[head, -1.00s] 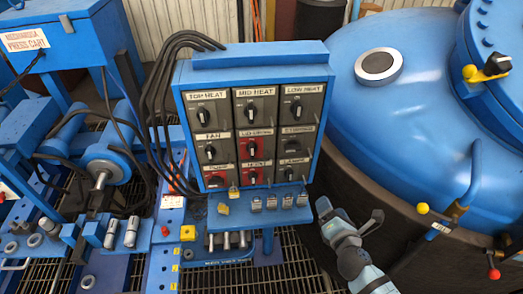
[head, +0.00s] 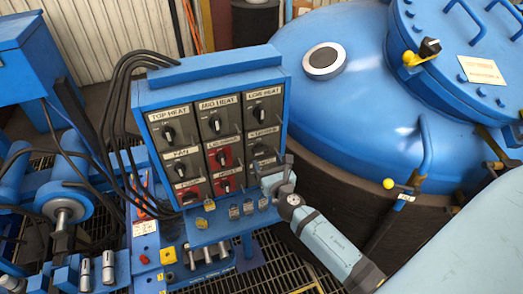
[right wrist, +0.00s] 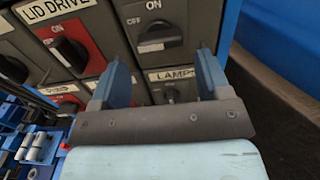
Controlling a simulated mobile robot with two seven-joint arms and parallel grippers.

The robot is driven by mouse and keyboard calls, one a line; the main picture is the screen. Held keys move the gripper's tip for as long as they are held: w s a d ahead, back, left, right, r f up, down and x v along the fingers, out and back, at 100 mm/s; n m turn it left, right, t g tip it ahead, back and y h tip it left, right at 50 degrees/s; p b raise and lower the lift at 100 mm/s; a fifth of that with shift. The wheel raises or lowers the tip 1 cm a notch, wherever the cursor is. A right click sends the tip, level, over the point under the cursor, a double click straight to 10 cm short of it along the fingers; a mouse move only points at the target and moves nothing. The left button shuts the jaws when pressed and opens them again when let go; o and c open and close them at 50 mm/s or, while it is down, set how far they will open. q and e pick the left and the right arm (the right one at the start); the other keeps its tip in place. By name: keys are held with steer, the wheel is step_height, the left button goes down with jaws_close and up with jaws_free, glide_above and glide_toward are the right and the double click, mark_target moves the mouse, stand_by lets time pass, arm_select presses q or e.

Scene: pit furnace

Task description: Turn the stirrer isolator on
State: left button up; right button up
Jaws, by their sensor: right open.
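The blue switch panel (head: 140,95) holds a grid of rotary isolators. The stirrer isolator (head: 264,146) is a grey plate with a black knob in the middle of the right column. Its label is small and partly legible in the head view, and my gripper is close below it. In the right wrist view the stirrer knob (right wrist: 155,36) shows, with OFF and ON marks above it. Its handle lies roughly across the plate. My right gripper (head: 272,172) is open and empty. Its fingers (right wrist: 163,68) are below the knob in that view, over the lamp isolator (right wrist: 169,94). My left gripper is out of view.
The red lid drive isolator (right wrist: 61,45) is just left of the stirrer. Hanging tags (head: 234,211) line the shelf under the panel. Black cables run down the panel's left side. The blue furnace vessel (head: 335,105) stands close on the right.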

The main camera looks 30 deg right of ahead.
mark_target(262, 153)
steer(key=x, duration=0.5)
steer(key=shift+w, duration=0.15)
steer(key=c, duration=0.6)
steer(key=shift+c, duration=0.2)
